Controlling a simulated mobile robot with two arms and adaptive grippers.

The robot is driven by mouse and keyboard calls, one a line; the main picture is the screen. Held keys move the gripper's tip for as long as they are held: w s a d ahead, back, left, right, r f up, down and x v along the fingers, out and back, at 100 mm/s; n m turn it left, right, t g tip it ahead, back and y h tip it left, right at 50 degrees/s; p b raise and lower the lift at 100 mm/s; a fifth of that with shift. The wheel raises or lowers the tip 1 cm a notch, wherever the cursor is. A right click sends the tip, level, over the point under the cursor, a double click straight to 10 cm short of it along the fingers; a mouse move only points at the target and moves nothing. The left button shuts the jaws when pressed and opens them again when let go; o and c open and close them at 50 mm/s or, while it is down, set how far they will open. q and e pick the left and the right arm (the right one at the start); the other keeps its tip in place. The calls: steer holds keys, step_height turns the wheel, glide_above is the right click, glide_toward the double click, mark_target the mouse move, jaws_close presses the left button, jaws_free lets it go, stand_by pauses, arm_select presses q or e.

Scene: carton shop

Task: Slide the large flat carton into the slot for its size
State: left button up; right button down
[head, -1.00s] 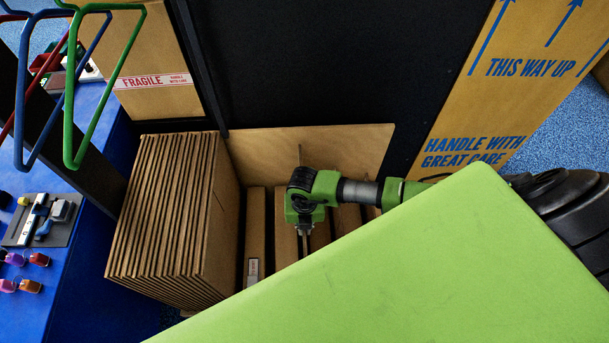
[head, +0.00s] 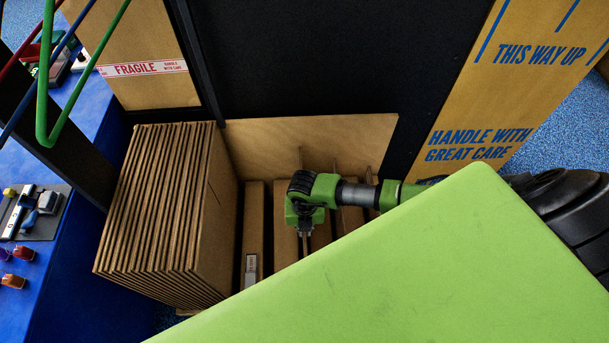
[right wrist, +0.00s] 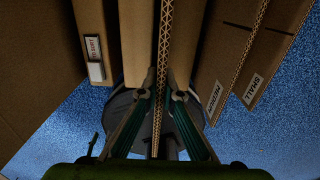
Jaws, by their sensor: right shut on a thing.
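My right gripper (head: 305,228) points down over the slotted wooden rack (head: 345,135). In the right wrist view its two fingers (right wrist: 161,98) are shut on a thin brown carton (right wrist: 165,50), seen edge-on with its corrugated edge showing. The carton stands upright in the gap between two tan dividers (right wrist: 136,45). How deep it sits cannot be told. To the right, dividers carry a MEDIUM label (right wrist: 214,97) and a SMALL label (right wrist: 253,89), with another corrugated edge between them. A label (right wrist: 93,48) at left is too small to read surely. My left gripper is out of view.
A stack of upright flat cartons (head: 165,205) stands left of the rack. A black panel (head: 310,60) rises behind. A FRAGILE box (head: 140,60), a THIS WAY UP carton (head: 500,90) and a blue table (head: 60,260) stand around. Coloured hooks (head: 90,70) hang at upper left.

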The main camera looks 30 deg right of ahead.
steer(key=c, duration=2.2)
jaws_free()
steer(key=shift+o, duration=0.2)
step_height(320, 180, up, 12)
